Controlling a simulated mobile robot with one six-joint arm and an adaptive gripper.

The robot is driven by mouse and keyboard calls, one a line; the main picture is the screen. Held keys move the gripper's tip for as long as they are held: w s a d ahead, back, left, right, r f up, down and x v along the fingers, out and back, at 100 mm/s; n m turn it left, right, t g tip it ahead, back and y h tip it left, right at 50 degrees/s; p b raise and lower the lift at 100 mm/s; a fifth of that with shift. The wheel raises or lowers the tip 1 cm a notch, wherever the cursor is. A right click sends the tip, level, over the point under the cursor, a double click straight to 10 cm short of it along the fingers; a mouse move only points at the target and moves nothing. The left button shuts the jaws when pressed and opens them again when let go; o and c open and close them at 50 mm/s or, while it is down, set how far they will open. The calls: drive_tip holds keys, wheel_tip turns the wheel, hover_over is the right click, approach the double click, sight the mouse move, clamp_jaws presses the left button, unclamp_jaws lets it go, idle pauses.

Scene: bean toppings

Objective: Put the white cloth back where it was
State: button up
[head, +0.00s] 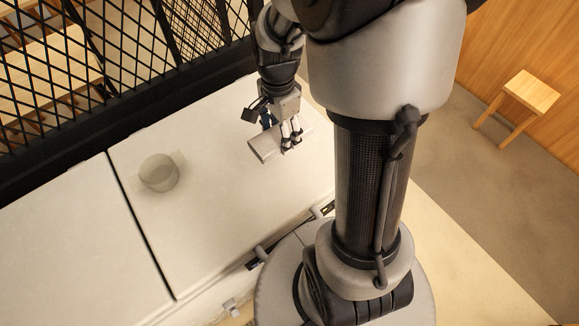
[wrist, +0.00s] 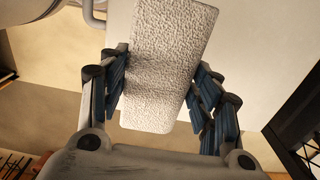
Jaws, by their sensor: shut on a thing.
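The white cloth (wrist: 165,62) is a folded, textured, oblong piece. In the wrist view my gripper (wrist: 163,90) has its blue-padded fingers on both long sides of it and is shut on it. In the head view the cloth (head: 268,147) is at my gripper (head: 291,138), over the right part of the white counter (head: 215,215). The cloth looks slightly tilted. I cannot tell whether its lower edge touches the counter.
A translucent round container (head: 159,173) stands on the counter to the left, on or in front of a pale square piece. A dark seam (head: 140,222) crosses the counter. A black lattice (head: 130,60) borders the far side. A wooden stool (head: 531,91) is at far right. The counter's left part is clear.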

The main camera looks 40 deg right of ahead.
sight(282, 177)
wheel_tip(282, 177, down, 19)
drive_tip(key=b, duration=0.5)
drive_tip(key=shift+a+f, duration=0.1)
drive_tip(key=shift+f, duration=0.15)
drive_tip(key=o, duration=1)
drive_tip(key=shift+o, duration=0.2)
